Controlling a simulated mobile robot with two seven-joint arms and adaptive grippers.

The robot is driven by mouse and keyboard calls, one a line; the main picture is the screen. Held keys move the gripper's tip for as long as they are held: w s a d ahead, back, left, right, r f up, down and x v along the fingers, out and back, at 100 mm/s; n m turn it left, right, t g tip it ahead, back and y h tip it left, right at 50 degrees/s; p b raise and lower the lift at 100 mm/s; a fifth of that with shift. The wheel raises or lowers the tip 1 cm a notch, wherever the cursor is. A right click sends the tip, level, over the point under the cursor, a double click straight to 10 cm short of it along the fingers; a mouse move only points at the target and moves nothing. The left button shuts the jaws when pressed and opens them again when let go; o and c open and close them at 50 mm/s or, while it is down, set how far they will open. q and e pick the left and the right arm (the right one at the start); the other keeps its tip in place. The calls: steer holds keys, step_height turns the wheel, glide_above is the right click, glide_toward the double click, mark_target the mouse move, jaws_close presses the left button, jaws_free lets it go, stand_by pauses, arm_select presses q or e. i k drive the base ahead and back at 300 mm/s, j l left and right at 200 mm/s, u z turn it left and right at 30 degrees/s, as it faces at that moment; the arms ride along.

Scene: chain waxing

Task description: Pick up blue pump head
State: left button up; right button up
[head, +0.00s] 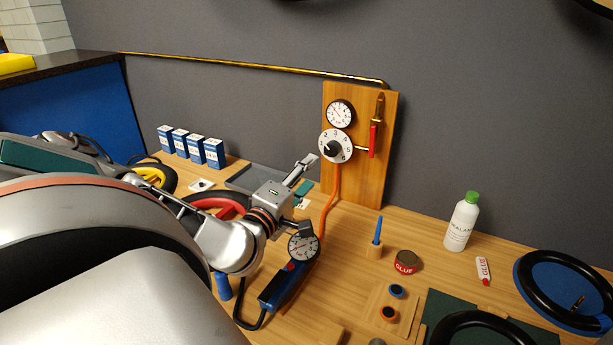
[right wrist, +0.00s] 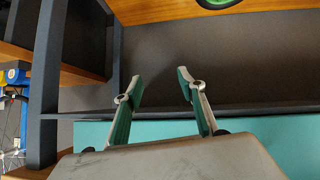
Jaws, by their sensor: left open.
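The blue pump head (head: 280,289) looks to be the blue hand-held tool with a round white dial (head: 303,246) at its upper end. It lies on the wooden bench, with an orange hose running up from it and a black hose looping from its lower end. My left gripper (head: 307,196) is open and empty, with its fingers spread just above the dial. The lower finger looks close to the dial; I cannot tell whether they touch. My right gripper (right wrist: 158,86) shows in the right wrist view, open with nothing between its fingers.
A wooden board (head: 363,150) with a gauge, numbered knob and red lever stands behind.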

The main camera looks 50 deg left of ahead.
mark_target(222, 282)
steer(key=k+l, duration=0.2)
steer(key=k, duration=0.25)
steer(key=k+l, duration=0.25)
steer(key=k, duration=0.25)
